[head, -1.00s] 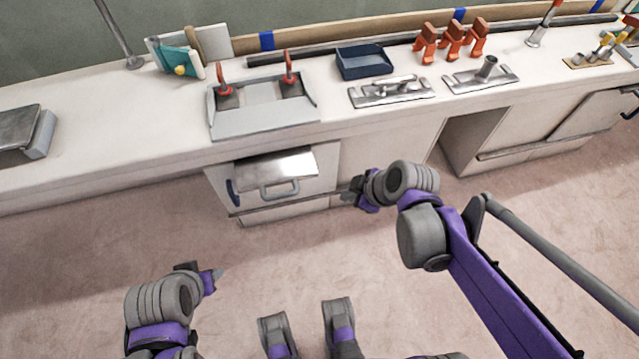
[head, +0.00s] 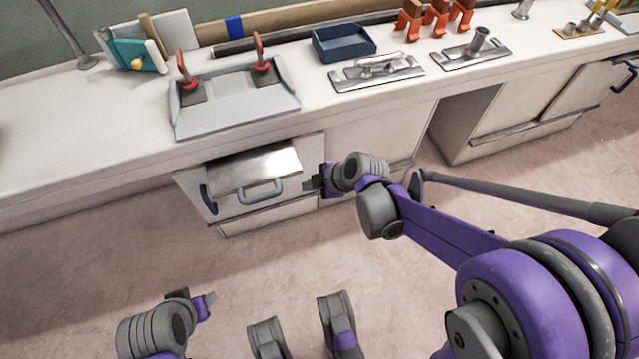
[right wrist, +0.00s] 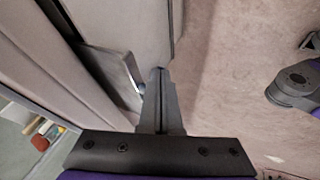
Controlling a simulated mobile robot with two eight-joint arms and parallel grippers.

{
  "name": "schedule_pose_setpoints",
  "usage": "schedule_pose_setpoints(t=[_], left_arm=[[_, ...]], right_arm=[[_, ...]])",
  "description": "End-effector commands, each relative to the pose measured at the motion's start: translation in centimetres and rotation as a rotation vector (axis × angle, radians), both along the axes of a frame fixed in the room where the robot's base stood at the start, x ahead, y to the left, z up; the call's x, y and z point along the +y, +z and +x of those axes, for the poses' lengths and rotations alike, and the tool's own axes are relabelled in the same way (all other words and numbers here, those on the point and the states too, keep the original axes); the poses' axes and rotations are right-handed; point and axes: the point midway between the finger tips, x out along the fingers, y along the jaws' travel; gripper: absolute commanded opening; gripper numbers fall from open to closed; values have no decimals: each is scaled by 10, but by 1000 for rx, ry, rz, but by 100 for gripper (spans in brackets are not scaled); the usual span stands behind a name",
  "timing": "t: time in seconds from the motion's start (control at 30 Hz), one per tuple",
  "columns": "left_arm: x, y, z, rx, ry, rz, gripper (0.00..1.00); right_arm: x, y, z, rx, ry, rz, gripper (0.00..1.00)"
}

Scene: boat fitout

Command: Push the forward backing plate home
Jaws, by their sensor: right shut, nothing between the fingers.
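I cannot tell for certain which part is the forward backing plate. Two flat silver plates lie on the bench: one with a cleat-like fitting (head: 345,82) and one with a short upright tube (head: 455,58). Below the bench front, a shiny metal panel (head: 235,172) with a grey handle (head: 262,193) sits tilted. My right gripper (head: 310,185) is shut and empty, just right of this panel; whether it touches is unclear. In the right wrist view its closed fingers (right wrist: 158,80) point at a pale panel's edge. My left gripper (head: 196,298) hangs low over the floor, its jaw state unclear.
A grey tray (head: 235,112) with two red-handled clamps stands on the bench (head: 100,130). A blue bin (head: 342,43) and orange clamps (head: 437,22) stand behind the plates. An open knee space lies under the bench to the right.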

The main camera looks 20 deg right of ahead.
Motion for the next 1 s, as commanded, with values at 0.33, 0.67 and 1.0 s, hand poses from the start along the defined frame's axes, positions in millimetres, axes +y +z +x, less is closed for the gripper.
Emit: schedule_pose_setpoints(t=[0.33, 0.67, 1.0], left_arm=[[0, -8, 1, 2, 0, 0, 50], [0, -8, 1, 2, 0, 0, 50], [0, -3, 1, 1, 0, 0, 50]], right_arm=[[-1, 3, 36, 0, -2, 0, 0], [-1, 3, 37, 0, -2, 0, 0], [-2, 4, 97, 0, -2, 0, 0]])
